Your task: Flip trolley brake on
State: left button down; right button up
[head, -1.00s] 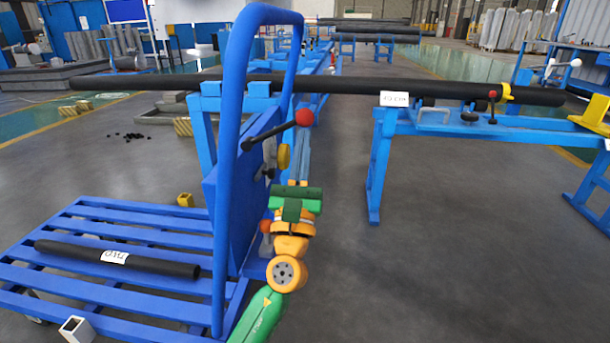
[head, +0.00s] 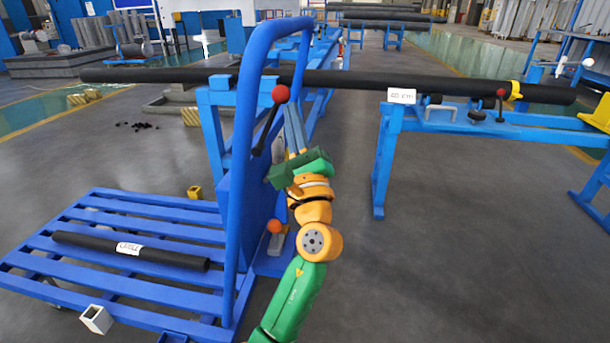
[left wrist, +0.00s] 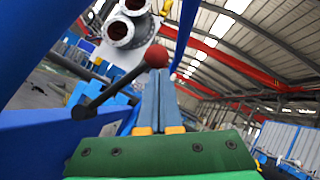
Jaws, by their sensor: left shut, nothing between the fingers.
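The blue trolley (head: 107,288) stands at the left, with a tall hoop handle (head: 241,170) and an upright panel. A black lever (head: 267,130) with a red ball (head: 280,93) rises steeply by the panel, leaning slightly right. In the left wrist view the lever (left wrist: 103,98) slants up to its red ball (left wrist: 156,54). My left gripper (head: 291,113) is shut and empty, its blue-grey fingers pointing up just right of the lever. In the left wrist view the fingertips (left wrist: 160,72) lie just below the ball; I cannot tell whether they touch. My right gripper is out of view.
An orange ball knob (head: 274,227) sits low on the trolley beside my left arm. A black pipe (head: 128,249) lies on the trolley deck. A long black pipe (head: 345,82) spans blue stands (head: 385,150) behind. The floor at right front is clear.

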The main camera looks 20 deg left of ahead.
pick_arm(q)
jog(key=shift+r, duration=0.15)
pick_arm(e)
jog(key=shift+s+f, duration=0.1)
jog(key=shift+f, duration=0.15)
pick_arm(q)
jog(key=v, duration=0.7)
jog(key=shift+b, duration=0.35)
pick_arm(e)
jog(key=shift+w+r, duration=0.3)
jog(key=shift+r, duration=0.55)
